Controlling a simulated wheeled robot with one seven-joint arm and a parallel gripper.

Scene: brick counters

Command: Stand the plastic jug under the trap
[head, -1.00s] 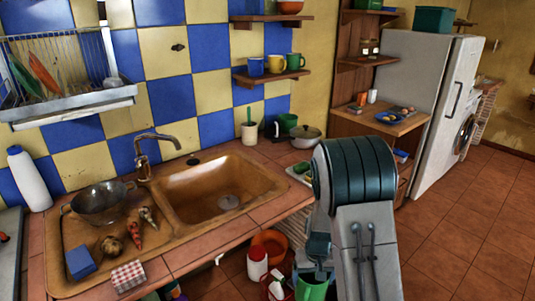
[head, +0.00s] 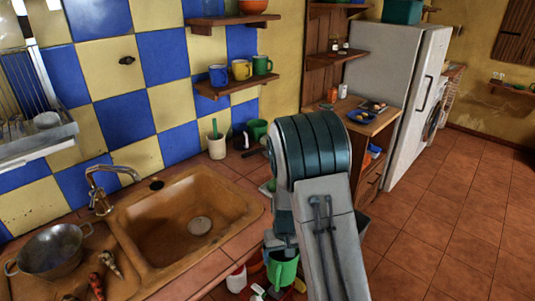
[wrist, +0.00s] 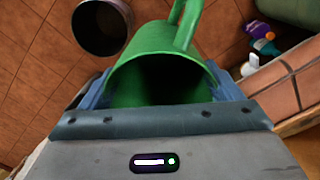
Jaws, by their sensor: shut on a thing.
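The green plastic jug (head: 283,270) hangs in my gripper (head: 283,246), low in front of the sink counter in the head view. In the wrist view the jug (wrist: 150,70) fills the middle, with its open mouth towards the camera and its handle at the top. The blue fingers of my gripper (wrist: 162,92) are shut on the jug from both sides. My arm covers part of the counter front. I cannot make out the trap in either view. The sink basin (head: 190,225) is set in the tiled counter to the left.
Bottles and other small things (head: 237,278) crowd the floor under the counter. In the wrist view, a round dark bin (wrist: 103,28) stands on the floor tiles, and a brick edge (wrist: 275,90) lies close on the right. Open floor (head: 460,215) spreads right.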

